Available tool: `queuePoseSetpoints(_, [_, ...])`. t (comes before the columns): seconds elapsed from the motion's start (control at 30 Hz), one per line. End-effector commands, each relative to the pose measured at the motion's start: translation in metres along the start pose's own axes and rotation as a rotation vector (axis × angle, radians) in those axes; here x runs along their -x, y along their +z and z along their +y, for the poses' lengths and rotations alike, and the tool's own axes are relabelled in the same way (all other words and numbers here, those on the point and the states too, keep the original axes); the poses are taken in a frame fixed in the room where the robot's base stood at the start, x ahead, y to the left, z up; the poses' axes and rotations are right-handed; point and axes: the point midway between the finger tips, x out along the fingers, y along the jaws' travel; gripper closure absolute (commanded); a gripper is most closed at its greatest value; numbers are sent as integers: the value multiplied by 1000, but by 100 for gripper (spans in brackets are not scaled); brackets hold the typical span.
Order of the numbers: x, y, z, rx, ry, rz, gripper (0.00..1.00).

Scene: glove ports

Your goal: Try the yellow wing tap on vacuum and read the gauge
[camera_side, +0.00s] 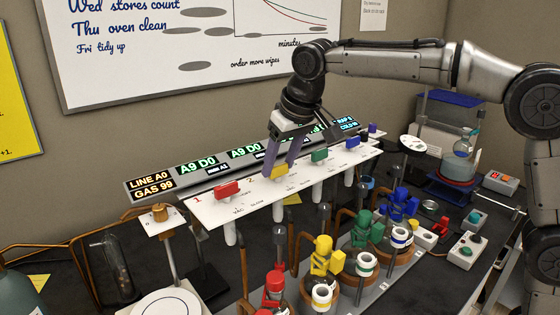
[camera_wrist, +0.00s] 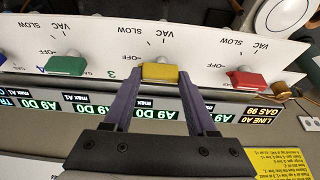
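The yellow wing tap (camera_side: 280,171) sits on the white sloped panel (camera_side: 220,208), between the red tap (camera_side: 227,190) and the green tap (camera_side: 319,156). In the wrist view the yellow tap (camera_wrist: 160,72) lines up crosswise like the red and green taps beside it. The purple fingers of my gripper (camera_side: 281,168) flank the tap's two ends, with no gap visible in the wrist view (camera_wrist: 160,75). The gauge display strip (camera_side: 245,152) behind the panel shows "A9 D0" in repeated windows. The end display reads "LINE A0, GAS 99" (camera_side: 152,186).
A blue tap (camera_side: 352,143) stands farther along the panel. Coloured clamps and ringed vessels stand below, including a yellow clamp (camera_side: 322,256) and red clamp (camera_side: 274,285). Glassware stands on a hotplate (camera_side: 455,185) at the right. A whiteboard (camera_side: 180,50) hangs on the wall behind.

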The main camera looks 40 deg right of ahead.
Motion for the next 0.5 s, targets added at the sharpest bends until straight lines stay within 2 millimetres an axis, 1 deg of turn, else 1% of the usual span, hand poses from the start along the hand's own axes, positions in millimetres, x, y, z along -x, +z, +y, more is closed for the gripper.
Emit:
queuePoseSetpoints(0.03, [0,0,0,0,0,-1,72])
queuePoseSetpoints(0.17, [0,0,0,0,-1,-1,95])
queuePoseSetpoints(0.2, [0,0,0,0,-1,-1,98])
queuePoseSetpoints(0.5, [0,0,-1,-42,18,0,98])
